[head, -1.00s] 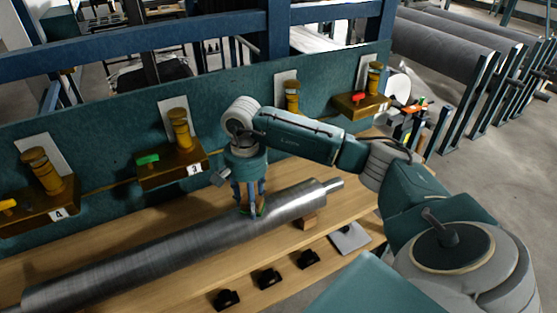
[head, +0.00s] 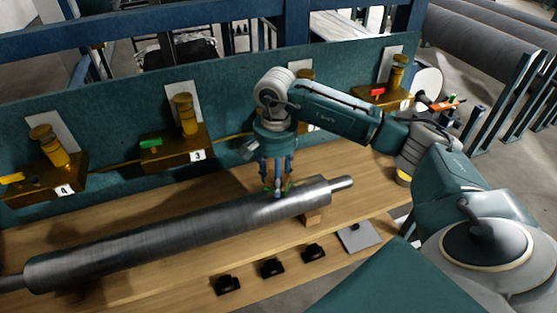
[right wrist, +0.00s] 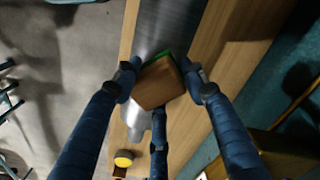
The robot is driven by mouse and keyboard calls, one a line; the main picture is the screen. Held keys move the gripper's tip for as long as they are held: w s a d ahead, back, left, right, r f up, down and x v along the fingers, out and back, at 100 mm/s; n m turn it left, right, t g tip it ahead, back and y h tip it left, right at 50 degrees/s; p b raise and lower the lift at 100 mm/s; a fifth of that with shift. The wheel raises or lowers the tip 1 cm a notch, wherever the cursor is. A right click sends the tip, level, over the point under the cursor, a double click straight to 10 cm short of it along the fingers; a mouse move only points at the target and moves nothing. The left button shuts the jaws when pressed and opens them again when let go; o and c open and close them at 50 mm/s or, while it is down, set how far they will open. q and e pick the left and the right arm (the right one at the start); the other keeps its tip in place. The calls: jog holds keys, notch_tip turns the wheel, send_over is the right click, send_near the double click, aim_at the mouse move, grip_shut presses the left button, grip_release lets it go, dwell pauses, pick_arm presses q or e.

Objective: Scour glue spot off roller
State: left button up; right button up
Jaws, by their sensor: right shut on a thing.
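The long grey metal roller (head: 170,232) lies across the wooden bench, its right end on a wooden block. It also shows in the right wrist view (right wrist: 172,25). My right gripper (head: 277,188) is over the roller near its right end, pointing down. Its fingers are shut on a scouring pad (right wrist: 158,84), a brown block with a green layer on its far side, facing the roller. The pad appears to be at the roller's surface; contact is hard to tell. I see no glue spot; the pad and fingers hide part of the roller. My left gripper is not in view.
The wooden bench (head: 140,290) has several small black holders (head: 272,268) along its front and a grey plate (head: 358,238) at right. A teal back panel (head: 110,115) carries numbered brass blocks (head: 180,148) behind the roller.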

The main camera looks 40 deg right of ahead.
jog(key=r, duration=0.1)
jog(key=r+p, duration=0.1)
jog(key=shift+a+r, duration=0.4)
jog(key=shift+d+r+p, duration=0.25)
jog(key=shift+r+p, duration=0.5)
jog(key=shift+r, duration=0.45)
jog(key=shift+a, duration=0.1)
